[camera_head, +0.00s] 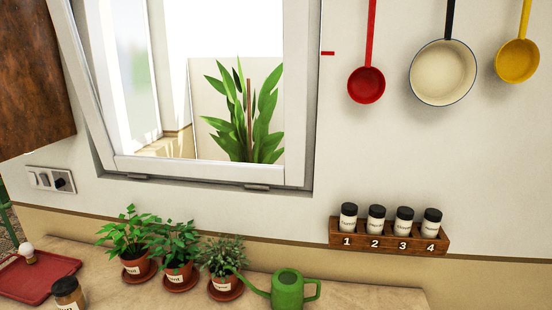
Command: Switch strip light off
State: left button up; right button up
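A wall panel (50,181) with light switch-like parts and a dark round knob or socket is on the wall at the left, below a wooden cabinet. Its details are too small to tell which way any switch is set. I cannot make out a strip light for certain; a tiny pale piece (28,153) shows under the cabinet's lower edge. Neither of my grippers shows in the head view.
The brown cabinet (33,85) hangs at upper left, beside a tilted window (210,170). On the counter (375,296) stand several potted plants (180,250), a green watering can (287,288), a jar (68,293) and a red tray (40,278). A spice rack (388,237) is at right.

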aim_at(46, 181)
jog(key=u, duration=1.4)
jog(key=i+j+z, duration=0.15)
jog(key=z, duration=0.25)
jog(key=i+j+z, duration=0.15)
jog(key=j+z, duration=0.65)
jog(key=i+j+z, duration=0.1)
jog(key=j+z, duration=0.4)
jog(key=j, duration=1.9)
jog(key=k+z, duration=0.05)
